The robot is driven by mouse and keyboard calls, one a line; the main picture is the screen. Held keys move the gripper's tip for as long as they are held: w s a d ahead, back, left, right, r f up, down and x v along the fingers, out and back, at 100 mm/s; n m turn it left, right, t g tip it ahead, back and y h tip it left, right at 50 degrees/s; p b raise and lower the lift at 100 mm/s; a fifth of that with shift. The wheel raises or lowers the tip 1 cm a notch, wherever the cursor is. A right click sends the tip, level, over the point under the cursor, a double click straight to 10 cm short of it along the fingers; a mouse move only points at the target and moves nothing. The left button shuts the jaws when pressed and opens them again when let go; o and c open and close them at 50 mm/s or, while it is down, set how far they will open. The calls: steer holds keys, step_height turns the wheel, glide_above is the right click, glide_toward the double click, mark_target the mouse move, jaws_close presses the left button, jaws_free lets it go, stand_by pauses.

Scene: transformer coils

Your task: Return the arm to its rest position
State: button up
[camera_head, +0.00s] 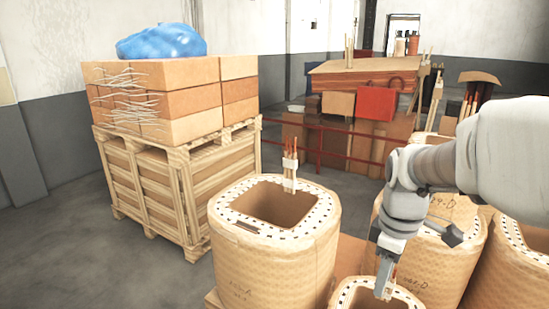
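My arm comes in from the right edge and bends downward. My gripper (384,289) points down at the lower right, over the rim of a front coil (408,301) that is cut off by the bottom edge. Its fingertips are small and partly hidden, so I cannot tell whether they are open or shut, or whether they touch the coil. A large tan transformer coil (275,262) with a square opening stands left of my gripper, with copper leads (290,160) upright at its back rim.
More coils (450,262) stand close behind and right of my gripper. A wooden crate (160,190) bears stacked boxes (180,97) and a blue bag (161,41) at left. A red rail (335,150) and boxes fill the back. Grey floor (60,265) is clear at lower left.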

steer(key=s+a+r+m+t, duration=0.5)
steer(key=s+a+m, duration=0.4)
steer(key=s+m, duration=0.1)
steer(key=shift+s+r, duration=0.3)
steer(key=shift+s, duration=0.35)
steer(key=shift+d, duration=0.1)
